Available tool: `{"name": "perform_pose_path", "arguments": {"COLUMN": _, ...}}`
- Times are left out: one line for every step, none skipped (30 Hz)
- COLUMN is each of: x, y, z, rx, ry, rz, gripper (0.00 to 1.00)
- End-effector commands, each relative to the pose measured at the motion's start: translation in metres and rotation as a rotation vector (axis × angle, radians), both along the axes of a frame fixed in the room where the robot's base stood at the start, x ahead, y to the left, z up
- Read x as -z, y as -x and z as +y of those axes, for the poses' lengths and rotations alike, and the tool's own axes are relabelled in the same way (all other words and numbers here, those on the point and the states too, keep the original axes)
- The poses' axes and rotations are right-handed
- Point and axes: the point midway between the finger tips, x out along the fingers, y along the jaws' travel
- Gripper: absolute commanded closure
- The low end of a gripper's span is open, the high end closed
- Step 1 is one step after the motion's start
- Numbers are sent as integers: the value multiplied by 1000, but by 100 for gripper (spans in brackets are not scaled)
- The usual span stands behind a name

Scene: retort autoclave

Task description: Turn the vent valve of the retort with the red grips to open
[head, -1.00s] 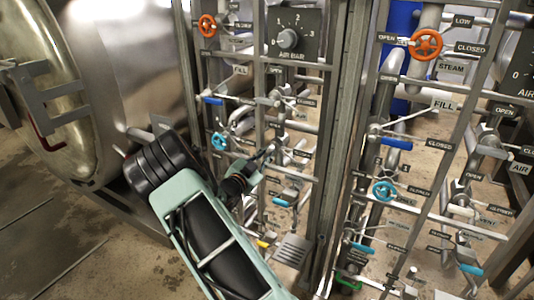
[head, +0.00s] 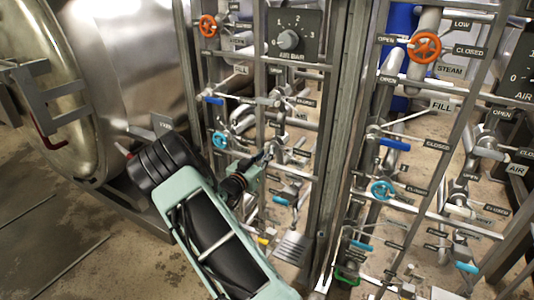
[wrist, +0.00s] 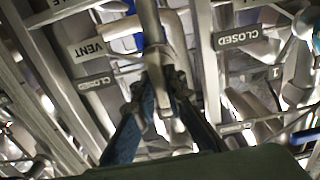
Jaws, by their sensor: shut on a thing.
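The retort (head: 110,90) stands at the left of the head view, a large metal vessel with a curved red grip (head: 48,138) on its door. Beside it is a valve panel of grey pipes and tags. My gripper (head: 268,154) reaches into the middle of this panel. In the wrist view my gripper (wrist: 162,92) is shut on a grey valve lever (wrist: 150,35), which runs up between its blue-sided fingers. A VENT tag (wrist: 90,49) is left of the lever and a CLOSED tag (wrist: 236,38) is right. The valve body is partly hidden.
An orange handwheel (head: 208,26), a blue handwheel (head: 219,140) and an air dial (head: 288,40) surround the arm's reach. A vertical post (head: 343,130) separates a similar panel at right. Pipes and bars crowd the gripper; floor is open at lower left.

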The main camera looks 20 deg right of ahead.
Motion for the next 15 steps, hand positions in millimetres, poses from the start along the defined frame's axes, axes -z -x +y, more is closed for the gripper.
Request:
{"name": "perform_pose_path", "arguments": {"x": 1, "y": 0, "z": 0, "rx": 0, "ry": 2, "rz": 5, "gripper": 100}}
{"name": "perform_pose_path", "arguments": {"x": 1, "y": 0, "z": 0, "rx": 0, "ry": 3, "rz": 5, "gripper": 100}}
{"name": "perform_pose_path", "arguments": {"x": 1, "y": 0, "z": 0, "rx": 0, "ry": 3, "rz": 5, "gripper": 100}}
{"name": "perform_pose_path", "arguments": {"x": 1, "y": 0, "z": 0, "rx": 0, "ry": 3, "rz": 5, "gripper": 100}}
{"name": "perform_pose_path", "arguments": {"x": 1, "y": 0, "z": 0, "rx": 0, "ry": 3, "rz": 5, "gripper": 100}}
{"name": "perform_pose_path", "arguments": {"x": 1, "y": 0, "z": 0, "rx": 0, "ry": 3, "rz": 5, "gripper": 100}}
{"name": "perform_pose_path", "arguments": {"x": 1, "y": 0, "z": 0, "rx": 0, "ry": 3, "rz": 5, "gripper": 100}}
{"name": "perform_pose_path", "arguments": {"x": 1, "y": 0, "z": 0, "rx": 0, "ry": 3, "rz": 5, "gripper": 100}}
{"name": "perform_pose_path", "arguments": {"x": 1, "y": 0, "z": 0, "rx": 0, "ry": 3, "rz": 5, "gripper": 100}}
{"name": "perform_pose_path", "arguments": {"x": 1, "y": 0, "z": 0, "rx": 0, "ry": 3, "rz": 5, "gripper": 100}}
{"name": "perform_pose_path", "arguments": {"x": 1, "y": 0, "z": 0, "rx": 0, "ry": 3, "rz": 5, "gripper": 87}}
{"name": "perform_pose_path", "arguments": {"x": 1, "y": 0, "z": 0, "rx": 0, "ry": 3, "rz": 5, "gripper": 83}}
{"name": "perform_pose_path", "arguments": {"x": 1, "y": 0, "z": 0, "rx": 0, "ry": 2, "rz": 5, "gripper": 79}}
{"name": "perform_pose_path", "arguments": {"x": 0, "y": 0, "z": 0, "rx": 0, "ry": 2, "rz": 5, "gripper": 76}}
{"name": "perform_pose_path", "arguments": {"x": 0, "y": 0, "z": 0, "rx": 0, "ry": 2, "rz": 5, "gripper": 72}}
